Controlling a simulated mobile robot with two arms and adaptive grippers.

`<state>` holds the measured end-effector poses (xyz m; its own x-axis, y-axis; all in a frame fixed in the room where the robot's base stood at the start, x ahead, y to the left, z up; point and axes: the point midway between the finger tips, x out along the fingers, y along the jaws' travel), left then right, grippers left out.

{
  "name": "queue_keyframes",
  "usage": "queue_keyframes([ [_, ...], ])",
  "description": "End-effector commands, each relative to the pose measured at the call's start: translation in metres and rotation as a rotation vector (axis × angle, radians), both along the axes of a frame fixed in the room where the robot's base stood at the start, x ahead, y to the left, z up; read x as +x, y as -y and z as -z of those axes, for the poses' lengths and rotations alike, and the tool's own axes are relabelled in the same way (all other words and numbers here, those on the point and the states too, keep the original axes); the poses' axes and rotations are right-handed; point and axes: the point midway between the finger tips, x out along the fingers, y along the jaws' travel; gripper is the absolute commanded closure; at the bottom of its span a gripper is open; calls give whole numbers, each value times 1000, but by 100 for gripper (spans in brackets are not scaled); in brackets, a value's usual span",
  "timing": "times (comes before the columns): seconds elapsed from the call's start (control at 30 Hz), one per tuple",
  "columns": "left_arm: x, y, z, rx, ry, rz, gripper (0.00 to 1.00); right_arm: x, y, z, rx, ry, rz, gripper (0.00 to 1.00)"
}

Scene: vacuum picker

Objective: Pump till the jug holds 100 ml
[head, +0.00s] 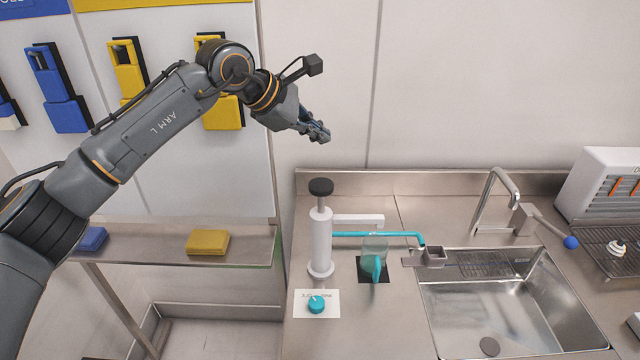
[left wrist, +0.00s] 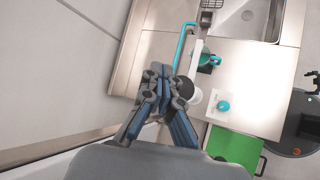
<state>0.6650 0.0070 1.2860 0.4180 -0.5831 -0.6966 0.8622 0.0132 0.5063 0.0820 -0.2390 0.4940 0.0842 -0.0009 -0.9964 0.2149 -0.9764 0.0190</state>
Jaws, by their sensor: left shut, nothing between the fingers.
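The white hand pump (head: 320,242) stands upright on the steel counter, topped by a black knob (head: 321,187) that sits well above the body. In the left wrist view the knob (left wrist: 185,88) shows beside my fingers. The clear jug (head: 375,247) with a teal handle stands on a black square pad (head: 364,279) right of the pump; its liquid level is too small to read. A teal tube (head: 390,234) runs from the pump past the jug. My left gripper (head: 321,134) is shut, empty, and raised above the knob, apart from it. My right gripper is not in view.
A teal dial (head: 316,305) sits on a white card before the pump. A grey block (head: 435,255) is at the tube's end by the sink (head: 510,310). The tap (head: 490,200) stands behind. Yellow and blue holders hang on the left wall panel.

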Motion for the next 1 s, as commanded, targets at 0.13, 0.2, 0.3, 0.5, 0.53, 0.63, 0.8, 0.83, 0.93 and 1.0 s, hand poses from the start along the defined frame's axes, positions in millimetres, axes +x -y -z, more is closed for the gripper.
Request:
queue_keyframes([
  [0.13, 0, 0, 18, 1, -1, 0, 100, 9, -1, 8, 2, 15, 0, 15],
  [0.2, 0, 0, 27, 2, -1, 1, 100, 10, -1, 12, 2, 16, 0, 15],
  [0.3, -1, 0, 41, 2, -2, 1, 100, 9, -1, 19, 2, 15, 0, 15],
  [0.5, 0, 0, 72, 2, 0, 1, 100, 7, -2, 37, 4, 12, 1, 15],
  [0.53, 0, 0, 74, 1, 1, 0, 100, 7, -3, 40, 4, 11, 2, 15],
  [0.63, 0, 0, 81, 1, 1, 0, 100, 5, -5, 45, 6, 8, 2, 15],
  [0.8, 0, 0, 82, 1, 1, 0, 100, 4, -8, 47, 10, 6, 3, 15],
  [0.83, 0, 0, 82, 1, 1, 0, 100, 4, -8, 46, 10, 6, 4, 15],
  [0.93, 0, 0, 82, 1, 1, 0, 100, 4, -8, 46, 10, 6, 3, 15],
  [1.0, 0, 0, 82, 1, 1, 0, 100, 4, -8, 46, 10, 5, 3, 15],
])
